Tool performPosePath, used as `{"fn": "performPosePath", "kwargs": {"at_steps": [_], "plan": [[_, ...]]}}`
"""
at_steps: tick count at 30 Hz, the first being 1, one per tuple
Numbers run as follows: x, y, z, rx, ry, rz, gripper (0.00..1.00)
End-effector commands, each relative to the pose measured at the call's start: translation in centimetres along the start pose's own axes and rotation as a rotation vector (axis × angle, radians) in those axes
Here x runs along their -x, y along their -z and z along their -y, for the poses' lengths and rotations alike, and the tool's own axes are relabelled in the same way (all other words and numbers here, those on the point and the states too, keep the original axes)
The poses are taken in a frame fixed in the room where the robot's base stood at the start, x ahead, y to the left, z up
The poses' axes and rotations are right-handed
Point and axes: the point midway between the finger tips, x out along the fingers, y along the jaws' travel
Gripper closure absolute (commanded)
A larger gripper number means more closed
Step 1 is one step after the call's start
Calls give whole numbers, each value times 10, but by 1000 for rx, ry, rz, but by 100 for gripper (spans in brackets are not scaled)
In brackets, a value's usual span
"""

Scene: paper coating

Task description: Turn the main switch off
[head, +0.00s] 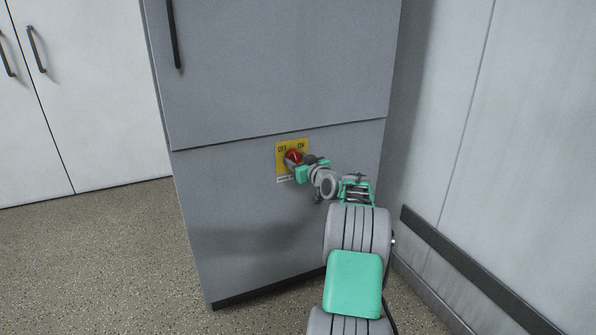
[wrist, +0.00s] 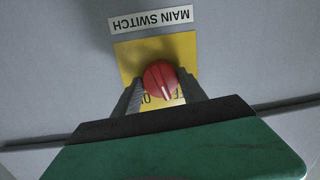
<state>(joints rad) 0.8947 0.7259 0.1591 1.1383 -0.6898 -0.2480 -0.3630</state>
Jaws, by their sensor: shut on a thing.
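The main switch is a red round knob (head: 292,156) with a white line, on a yellow plate marked OFF at left and ON at right, low on the grey cabinet. In the wrist view the picture is upside down, and the red knob (wrist: 160,76) sits between the two dark fingers of my gripper (wrist: 163,88). My gripper is shut on the knob, one finger on each side. The white line there runs nearly vertical, between the two words, which are partly hidden by the fingers. My gripper also shows in the head view (head: 300,166).
The grey cabinet (head: 270,75) has a dark handle (head: 173,35) at upper left. A white MAIN SWITCH label (wrist: 150,18) sits by the yellow plate (wrist: 180,48). White cupboards (head: 95,100) stand at left. A pale wall (head: 525,130) with a dark rail (head: 460,262) is at right.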

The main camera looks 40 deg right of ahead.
Motion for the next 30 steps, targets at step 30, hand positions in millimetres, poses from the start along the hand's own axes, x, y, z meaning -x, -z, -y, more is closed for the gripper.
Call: {"fn": "performPosePath", "kwargs": {"at_steps": [30], "plan": [[0,-2,0,521,-54,41,92]]}}
